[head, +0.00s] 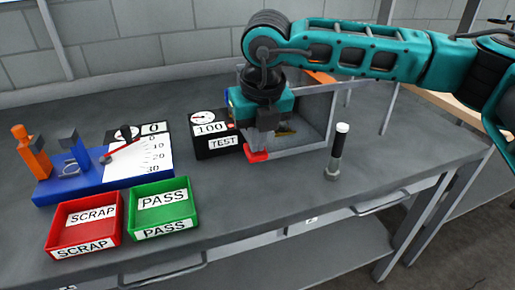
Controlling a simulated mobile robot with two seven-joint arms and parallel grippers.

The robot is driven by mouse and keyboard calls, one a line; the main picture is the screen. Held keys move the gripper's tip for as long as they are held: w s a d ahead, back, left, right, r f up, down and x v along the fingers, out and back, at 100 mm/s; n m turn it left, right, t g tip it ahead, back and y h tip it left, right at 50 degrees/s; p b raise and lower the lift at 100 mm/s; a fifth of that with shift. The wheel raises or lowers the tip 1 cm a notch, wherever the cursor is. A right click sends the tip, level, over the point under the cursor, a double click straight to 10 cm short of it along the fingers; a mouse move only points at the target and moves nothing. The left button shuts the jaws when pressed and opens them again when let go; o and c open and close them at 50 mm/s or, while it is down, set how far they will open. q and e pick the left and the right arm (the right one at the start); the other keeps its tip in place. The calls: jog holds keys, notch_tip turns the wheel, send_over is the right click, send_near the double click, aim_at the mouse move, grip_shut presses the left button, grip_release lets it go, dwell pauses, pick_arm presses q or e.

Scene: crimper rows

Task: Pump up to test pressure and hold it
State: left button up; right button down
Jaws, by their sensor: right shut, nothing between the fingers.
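A black test unit (215,146) stands mid-table with a round dial (202,118), a "100" plate and a "TEST" label. My right gripper (264,146) points down just right of the unit. Its grey fingers are shut and empty. A red piece (256,156) shows at or just below the fingertips; I cannot tell whether they touch it. The gripper hides part of the unit's right side. A clear-walled enclosure (318,105) stands behind and right of the gripper, with a small brass-coloured part (286,131) in it. My left gripper is not in view.
A grey post with a white top (337,152) stands at the right. A red SCRAP tray (84,224) and a green PASS tray (162,207) sit front left. Behind them is a blue fixture (75,180) with an orange clamp and a scale. The table front centre is clear.

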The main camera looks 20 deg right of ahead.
aim_at(260, 158)
jog(key=f+b, duration=0.1)
jog(key=f+t+b, duration=0.1)
jog(key=b, duration=0.1)
jog(key=f+b, duration=0.1)
jog(key=b, duration=0.1)
jog(key=shift+s+t, duration=0.3)
jog(key=f+t+b, duration=0.1)
jog(key=b, duration=0.4)
jog(key=shift+s+f+t, duration=0.1)
jog(key=shift+f+t, duration=0.15)
jog(key=shift+t, duration=0.05)
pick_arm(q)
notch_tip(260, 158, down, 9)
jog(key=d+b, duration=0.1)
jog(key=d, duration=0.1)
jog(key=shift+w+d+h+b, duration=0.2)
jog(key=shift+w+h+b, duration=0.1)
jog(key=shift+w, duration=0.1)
pick_arm(e)
jog(key=shift+f+t, duration=0.1)
jog(key=shift+t, duration=0.2)
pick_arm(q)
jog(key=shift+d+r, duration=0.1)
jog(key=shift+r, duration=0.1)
pick_arm(e)
jog(key=shift+s+f, duration=0.1)
